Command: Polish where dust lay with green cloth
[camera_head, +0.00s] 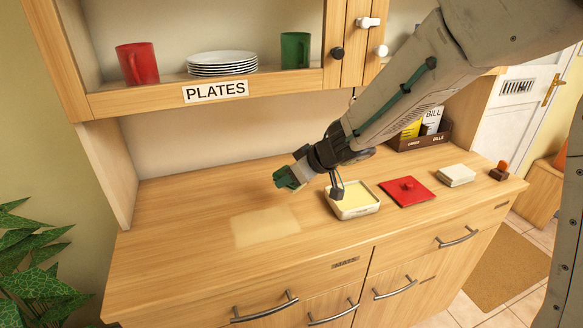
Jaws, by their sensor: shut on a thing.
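My gripper (303,168) is shut on a green cloth (287,179), which is bunched at its tip. It holds the cloth above the wooden counter top, just behind and right of a pale patch. The pale patch (265,226) is a lighter, roughly rectangular area on the counter, left of the middle. I cannot tell whether it is dust or a coating. The cloth looks apart from the patch.
Plates (222,62) and mugs sit on the shelf above. The counter's left part is clear.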

